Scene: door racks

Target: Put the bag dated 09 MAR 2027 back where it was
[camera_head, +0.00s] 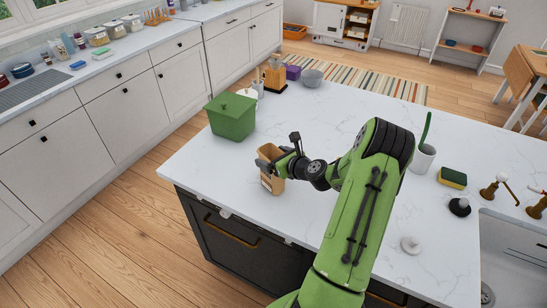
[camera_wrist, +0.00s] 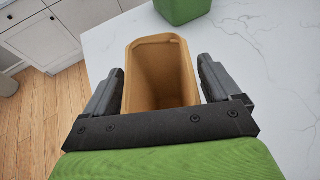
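A brown paper bag (camera_head: 268,182) with an open top is upright at the left front part of the white island counter. A pale label shows low on its front, but its date is too small to read. My gripper (camera_head: 272,165) is at the bag's upper part. In the wrist view the bag (camera_wrist: 160,80) stands between the two fingers of my gripper (camera_wrist: 162,80), one on each side. The fingers are very close to its walls; I cannot tell whether they press on it. The bag looks empty inside. Whether its base touches the counter is unclear.
A green lidded box (camera_head: 231,118) stands behind and left of the bag. A white pot (camera_head: 247,95), a wooden block (camera_head: 275,76) and a grey bowl (camera_head: 312,78) are farther back. A sponge (camera_head: 452,178) and sink (camera_head: 510,255) are right.

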